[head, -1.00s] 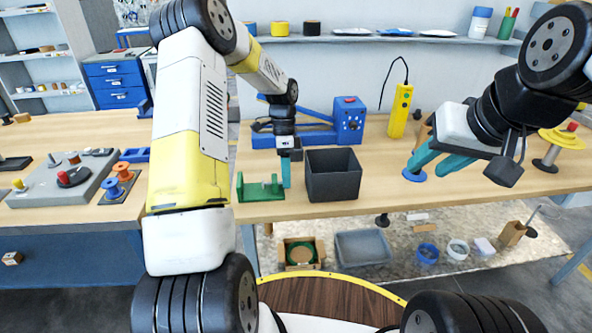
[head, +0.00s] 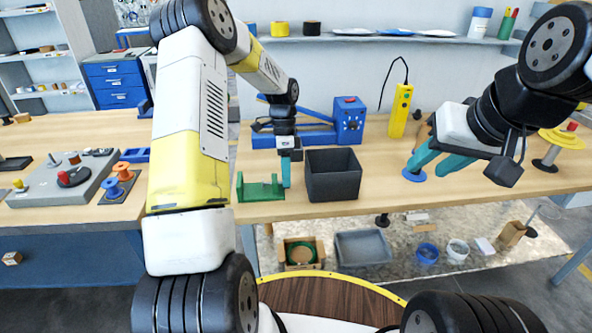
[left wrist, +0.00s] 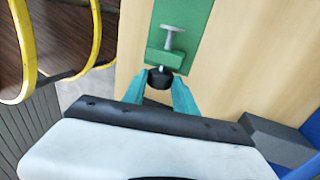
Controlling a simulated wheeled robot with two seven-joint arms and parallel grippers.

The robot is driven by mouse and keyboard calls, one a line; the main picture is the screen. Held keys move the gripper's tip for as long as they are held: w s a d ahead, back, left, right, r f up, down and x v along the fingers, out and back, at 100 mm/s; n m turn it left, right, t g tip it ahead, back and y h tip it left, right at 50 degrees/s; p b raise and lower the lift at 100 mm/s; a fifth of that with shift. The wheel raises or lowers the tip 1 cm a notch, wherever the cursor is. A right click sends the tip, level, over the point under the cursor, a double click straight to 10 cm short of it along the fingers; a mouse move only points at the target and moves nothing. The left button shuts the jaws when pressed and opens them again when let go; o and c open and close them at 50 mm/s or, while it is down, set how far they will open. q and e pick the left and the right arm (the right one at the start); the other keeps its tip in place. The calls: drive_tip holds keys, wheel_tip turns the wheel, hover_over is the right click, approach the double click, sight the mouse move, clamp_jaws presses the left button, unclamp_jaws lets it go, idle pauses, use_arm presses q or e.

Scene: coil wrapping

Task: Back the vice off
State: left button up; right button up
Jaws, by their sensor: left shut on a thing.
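The green vice (head: 252,193) stands at the front edge of the bench, left of the dark grey bin. In the left wrist view its green body (left wrist: 190,22) shows a metal screw with a crossbar (left wrist: 171,36) and a round black knob (left wrist: 160,77) at the near end. My left gripper (head: 286,180) points down at the vice's right side. In the left wrist view its teal fingers (left wrist: 160,88) are closed on the knob, one on each side.
The dark grey bin (head: 333,187) stands close to the right of my left gripper. Behind are a blue machine (head: 348,122) and a yellow control pendant (head: 400,110). A grey board (head: 62,183) with parts is at left.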

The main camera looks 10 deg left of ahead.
use_arm(q)
drive_tip(key=shift+s, duration=0.1)
drive_tip(key=shift+t, duration=0.4)
drive_tip(key=shift+s+t+y, duration=0.15)
drive_tip(key=shift+t+y, duration=0.15)
drive_tip(key=shift+t, duration=0.3)
drive_tip(key=shift+s+t, duration=0.15)
drive_tip(key=shift+t, duration=0.55)
drive_tip(key=o, duration=0.8)
drive_tip(key=shift+g, duration=0.8)
